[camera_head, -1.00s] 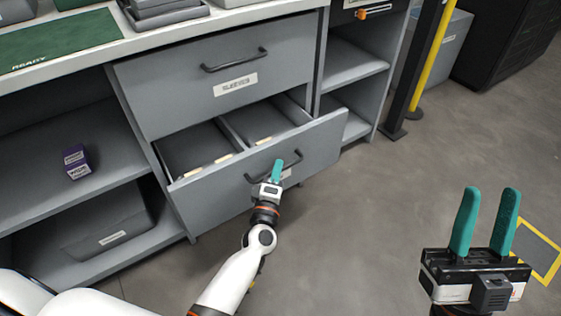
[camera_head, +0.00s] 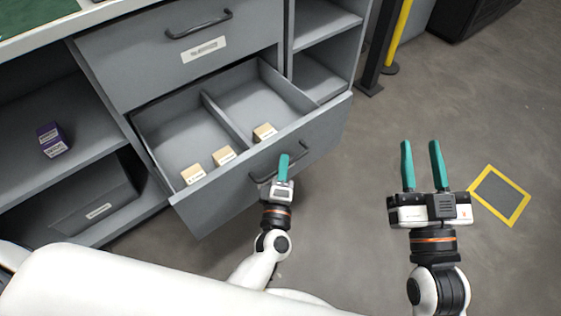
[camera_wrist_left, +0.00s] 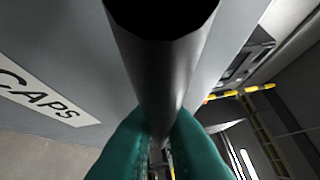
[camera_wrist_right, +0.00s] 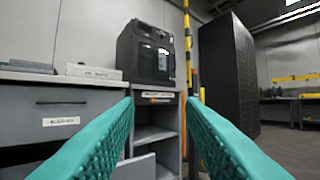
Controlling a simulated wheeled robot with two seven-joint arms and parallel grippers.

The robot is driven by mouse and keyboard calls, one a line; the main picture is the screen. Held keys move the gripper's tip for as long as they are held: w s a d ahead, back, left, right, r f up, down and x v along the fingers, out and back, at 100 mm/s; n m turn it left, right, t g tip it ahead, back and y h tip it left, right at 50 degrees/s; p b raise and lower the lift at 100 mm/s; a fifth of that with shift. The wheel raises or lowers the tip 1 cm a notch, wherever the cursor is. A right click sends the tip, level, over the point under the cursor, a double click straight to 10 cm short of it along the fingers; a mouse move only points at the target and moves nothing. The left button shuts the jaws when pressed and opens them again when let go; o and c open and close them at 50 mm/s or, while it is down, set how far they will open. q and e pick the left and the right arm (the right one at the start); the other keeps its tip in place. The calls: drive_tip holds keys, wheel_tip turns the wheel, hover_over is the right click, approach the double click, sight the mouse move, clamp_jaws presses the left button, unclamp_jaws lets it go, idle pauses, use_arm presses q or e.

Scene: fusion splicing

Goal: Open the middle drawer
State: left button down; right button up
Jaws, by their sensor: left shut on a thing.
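The open drawer (camera_head: 225,205) is the lower of the two grey drawers in the head view. It stands well out of the cabinet and shows two compartments with a divider. Small tan boxes lie near its front wall: two in the left compartment (camera_head: 193,175) and one in the right (camera_head: 265,132). My left gripper (camera_head: 283,168) is shut on the dark bar handle (camera_head: 300,153) of this drawer. In the left wrist view the handle (camera_wrist_left: 160,70) runs between the teal fingers, beside a label reading "CAPS" (camera_wrist_left: 40,98). My right gripper (camera_head: 423,165) is open and empty over the floor.
The upper drawer (camera_head: 180,55) is shut. A purple box (camera_head: 53,140) sits on the left shelf, above a grey bin (camera_head: 95,205). A dark post (camera_head: 376,50) and a yellow pole stand to the right. The floor at right is clear, with a yellow-edged marking (camera_head: 500,195).

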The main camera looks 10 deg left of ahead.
use_arm(q)
drive_tip(key=c, duration=1.5)
unclamp_jaws()
drive_tip(key=shift+s, duration=0.15)
